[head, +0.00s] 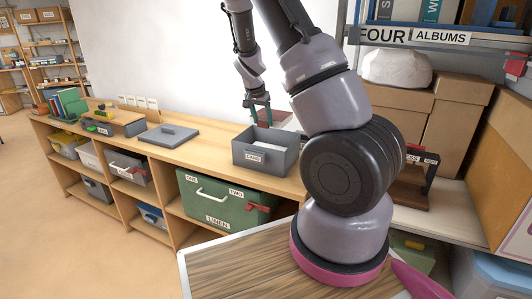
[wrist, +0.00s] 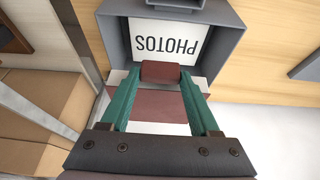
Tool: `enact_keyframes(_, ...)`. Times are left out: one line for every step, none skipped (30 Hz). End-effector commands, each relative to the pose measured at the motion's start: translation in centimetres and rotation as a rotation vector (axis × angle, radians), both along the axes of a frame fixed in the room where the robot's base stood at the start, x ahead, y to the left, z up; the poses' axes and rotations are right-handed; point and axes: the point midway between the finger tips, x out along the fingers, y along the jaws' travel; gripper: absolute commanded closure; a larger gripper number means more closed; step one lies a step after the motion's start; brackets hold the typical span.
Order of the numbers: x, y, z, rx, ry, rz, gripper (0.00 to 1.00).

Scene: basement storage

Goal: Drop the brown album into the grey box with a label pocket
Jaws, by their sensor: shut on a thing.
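My gripper (head: 257,108) is at the back of the grey box (head: 283,162), with its green fingers pointing down. In the wrist view my gripper (wrist: 161,75) is shut on a small brown piece, which I take to be the brown album (wrist: 160,72). It shows against the near edge of the grey box (wrist: 117,48). A white sheet reading PHOTOS lies inside that box. I cannot tell the album's exact height over the rim.
A white and reddish thing (wrist: 150,104) lies behind the fingers, partly hidden. The wooden bench (head: 215,142) also holds a flat grey lid (head: 168,136) and a grey tray (head: 120,125). Below is a green LINEN box (head: 222,205). Cardboard boxes (head: 455,115) stand at right.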

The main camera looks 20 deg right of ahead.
Motion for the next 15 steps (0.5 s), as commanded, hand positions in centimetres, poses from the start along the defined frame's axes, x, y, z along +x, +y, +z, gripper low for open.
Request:
enact_keyframes(0.0, -0.1, -0.5, -0.002, 0.000, 0.001, 0.85)
enact_keyframes(0.0, -0.1, -0.8, -0.001, 0.000, 0.001, 0.85)
enact_keyframes(0.0, 0.0, -1.2, 0.000, 0.000, 0.000, 0.85)
enact_keyframes(0.0, 0.0, -1.4, -0.001, -0.001, 0.000, 0.85)
enact_keyframes(0.1, 0.0, -1.6, 0.000, -0.001, 0.000, 0.85)
enact_keyframes(0.1, 0.0, -1.9, 0.000, -0.001, 0.000, 0.85)
enact_keyframes(0.1, 0.0, -2.0, 0.000, -0.001, 0.000, 0.85)
enact_keyframes(0.1, 0.0, -2.1, 0.000, -0.001, 0.000, 0.85)
enact_keyframes(0.1, 0.0, -2.2, 0.000, -0.001, 0.000, 0.85)
enact_keyframes(0.1, 0.0, -2.3, 0.000, -0.002, 0.001, 0.85)
enact_keyframes(0.1, 0.0, -2.3, 0.000, -0.003, 0.001, 0.85)
enact_keyframes(0.1, 0.0, -2.3, 0.000, -0.003, 0.001, 0.85)
enact_keyframes(0.1, 0.0, -2.3, 0.000, -0.003, 0.001, 0.85)
enact_keyframes(0.1, 0.0, -2.3, 0.000, -0.003, 0.001, 0.85)
enact_keyframes(0.1, 0.0, -2.3, 0.000, -0.003, 0.001, 0.85)
